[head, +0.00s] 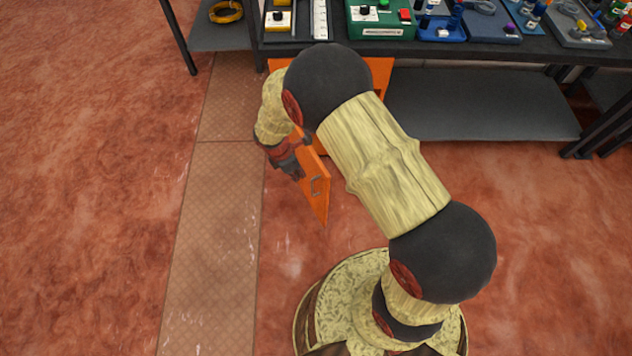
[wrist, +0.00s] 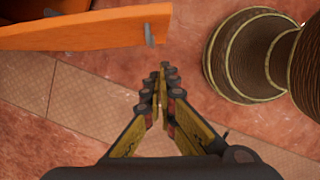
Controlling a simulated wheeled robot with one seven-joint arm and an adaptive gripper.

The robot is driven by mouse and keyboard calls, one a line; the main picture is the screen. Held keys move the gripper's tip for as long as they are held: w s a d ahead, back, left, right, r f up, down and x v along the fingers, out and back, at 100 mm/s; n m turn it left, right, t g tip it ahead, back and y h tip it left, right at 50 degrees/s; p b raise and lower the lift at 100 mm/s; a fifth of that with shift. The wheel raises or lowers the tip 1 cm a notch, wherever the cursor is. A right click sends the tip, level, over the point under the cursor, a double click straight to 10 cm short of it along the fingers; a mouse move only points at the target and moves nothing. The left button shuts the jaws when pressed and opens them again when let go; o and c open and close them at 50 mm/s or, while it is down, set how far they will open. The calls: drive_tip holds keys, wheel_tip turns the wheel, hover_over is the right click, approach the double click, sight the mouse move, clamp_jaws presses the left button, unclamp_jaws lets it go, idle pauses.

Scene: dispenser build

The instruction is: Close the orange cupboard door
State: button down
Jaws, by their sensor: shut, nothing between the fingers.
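The orange cupboard door (head: 315,185) stands open in the head view, swung out from the orange cupboard (head: 380,75) below the bench. A small grey handle (head: 314,185) is on its face. My gripper (head: 297,172) is beside the door, on its left in the head view. In the wrist view the door (wrist: 85,32) runs across the top left with its handle (wrist: 149,34) near its end. My gripper (wrist: 162,95) is shut and empty there, apart from the door in the picture. My arm hides much of the cupboard.
A dark workbench (head: 440,48) carries several devices, among them a green box (head: 380,18). Its grey lower shelf (head: 480,104) is to the right of the cupboard. A yellow coil (head: 226,11) lies at the back left. The floor (head: 90,200) to the left is clear.

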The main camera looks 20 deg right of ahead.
drive_tip(key=w+d+f+b, duration=0.1)
drive_tip(key=d+f+b, duration=0.4)
drive_tip(key=f, duration=0.4)
drive_tip(key=shift+d+f+b, duration=0.3)
drive_tip(key=shift+d, duration=0.4)
